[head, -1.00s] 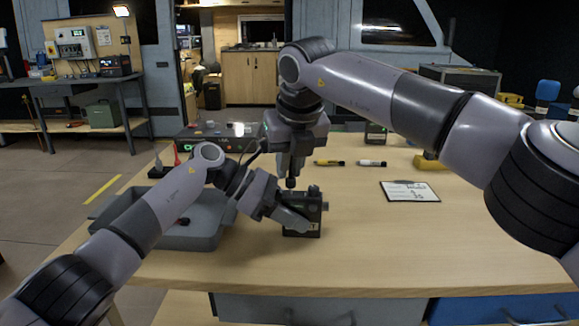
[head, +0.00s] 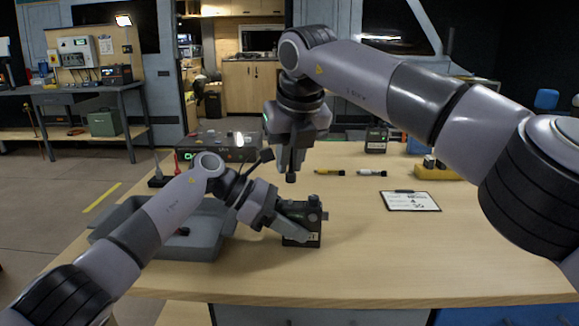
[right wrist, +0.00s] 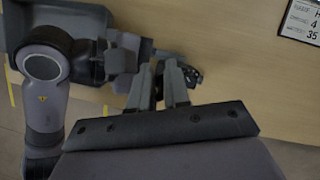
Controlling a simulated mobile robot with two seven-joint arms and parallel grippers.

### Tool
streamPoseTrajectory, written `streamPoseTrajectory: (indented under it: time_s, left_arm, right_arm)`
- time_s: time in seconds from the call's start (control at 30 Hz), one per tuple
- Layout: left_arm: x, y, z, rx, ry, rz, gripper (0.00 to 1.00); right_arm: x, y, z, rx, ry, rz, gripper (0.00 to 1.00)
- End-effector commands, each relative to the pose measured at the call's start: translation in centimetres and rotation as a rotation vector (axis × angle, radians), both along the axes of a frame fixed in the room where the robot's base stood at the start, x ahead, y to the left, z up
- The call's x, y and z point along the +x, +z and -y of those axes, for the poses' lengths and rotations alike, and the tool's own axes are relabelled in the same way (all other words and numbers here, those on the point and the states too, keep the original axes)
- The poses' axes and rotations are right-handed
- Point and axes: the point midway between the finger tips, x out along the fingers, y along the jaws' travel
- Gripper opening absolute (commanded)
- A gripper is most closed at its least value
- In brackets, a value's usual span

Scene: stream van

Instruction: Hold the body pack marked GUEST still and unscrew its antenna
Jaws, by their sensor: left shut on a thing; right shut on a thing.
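The dark body pack (head: 315,222) stands upright on the table in the head view, with a small knob on its top right. Most of its front label is hidden; only a last letter like T shows. My left gripper (head: 296,224) is shut on the pack from the left. My right gripper (head: 291,168) points down above the pack, shut on the antenna, of which a short dark end (head: 291,178) shows below the fingertips. A gap shows between that end and the pack's top. In the right wrist view, my right gripper (right wrist: 168,80) partly hides the pack (right wrist: 190,74).
A grey tray (head: 147,246) stands left of the pack, under my left arm. A clipboard (head: 411,201) lies to the right. Yellow (head: 329,172) and white (head: 371,172) cylinders lie behind. Another dark pack (head: 376,140) stands farther back. The table's front right is clear.

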Motion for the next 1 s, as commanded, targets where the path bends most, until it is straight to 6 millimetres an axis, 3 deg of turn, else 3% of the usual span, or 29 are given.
streamPoseTrajectory:
  time_s: [0.43,0.47,0.5,0.53,0.83,1.0]
  left_arm:
    - [-0.1,-0.1,0.1,0.0,-0.001,-0.002,0.07]
    - [-0.1,-0.1,0.1,0.0,-0.001,-0.002,0.51]
    - [-0.1,-0.1,0.1,0.0,-0.001,-0.002,0.64]
    - [-0.1,-0.1,0.1,0.0,-0.001,-0.002,0.71]
    - [0.0,0.0,0.0,0.0,0.0,-0.001,0.71]
    - [0.1,1.0,-1.5,0.0,0.001,0.001,0.71]
  right_arm:
    - [-0.1,0.8,0.0,-0.001,0.001,-0.004,0.0]
    - [-0.1,0.7,0.0,-0.001,0.001,-0.004,0.0]
    - [-0.1,0.7,0.0,-0.001,0.001,-0.004,0.0]
    - [-0.1,0.7,0.0,-0.001,0.001,-0.004,0.0]
    - [-0.1,0.7,0.0,-0.001,0.001,-0.004,0.0]
    - [-0.1,0.7,0.0,-0.001,0.001,-0.005,0.0]
